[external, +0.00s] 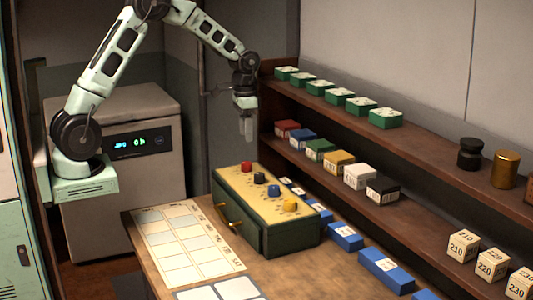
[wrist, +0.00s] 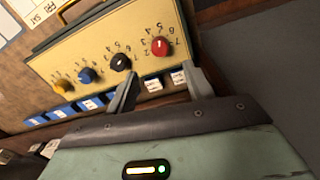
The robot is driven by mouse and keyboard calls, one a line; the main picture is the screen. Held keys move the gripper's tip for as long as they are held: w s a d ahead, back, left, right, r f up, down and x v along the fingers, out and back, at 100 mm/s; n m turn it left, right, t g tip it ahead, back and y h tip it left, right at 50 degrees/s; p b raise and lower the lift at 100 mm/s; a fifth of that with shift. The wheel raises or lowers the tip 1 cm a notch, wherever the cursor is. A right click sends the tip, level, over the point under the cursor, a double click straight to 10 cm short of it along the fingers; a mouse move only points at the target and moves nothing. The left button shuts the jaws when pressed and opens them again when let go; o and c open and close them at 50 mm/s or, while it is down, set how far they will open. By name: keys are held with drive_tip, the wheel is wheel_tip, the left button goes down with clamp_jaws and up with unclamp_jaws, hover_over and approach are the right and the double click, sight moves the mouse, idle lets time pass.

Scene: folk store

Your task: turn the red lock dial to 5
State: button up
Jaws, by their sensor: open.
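The red lock dial (external: 246,167) is at the far end of a row of dials on the cream top of a green box (external: 283,238). In the wrist view the red dial (wrist: 160,46) has a white mark and numbers around it; I cannot tell for sure which number the mark meets. Beside it are a black dial (wrist: 120,62), a blue dial (wrist: 86,75) and a yellow dial (wrist: 62,86). My gripper (external: 247,138) points down above the red dial's end of the box. Its fingers (wrist: 161,72) are open and empty, apart from the dial.
The box stands on a wooden table next to a calendar sheet (external: 160,240). Blue blocks (external: 346,237) lie along its far side. Shelves at the right hold green boxes (external: 386,118), coloured boxes (external: 339,163) and numbered blocks (external: 463,246).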

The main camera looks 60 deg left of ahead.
wheel_tip(320, 180, up, 8)
drive_tip(key=shift+a+f+b, duration=0.15)
drive_tip(key=shift+a+b, duration=0.05)
drive_tip(key=shift+b, duration=0.2)
drive_tip(key=s+a+f+n+y, duration=0.15)
drive_tip(key=s+a+n, duration=0.35)
drive_tip(key=s+a, duration=0.8)
drive_tip(key=s+f+n, duration=0.2)
drive_tip(key=s, duration=0.8)
drive_tip(key=s+f+n, duration=0.2)
drive_tip(key=s, duration=0.8)
drive_tip(key=shift+s+d+f+n, duration=0.2)
drive_tip(key=shift+n, duration=0.1)
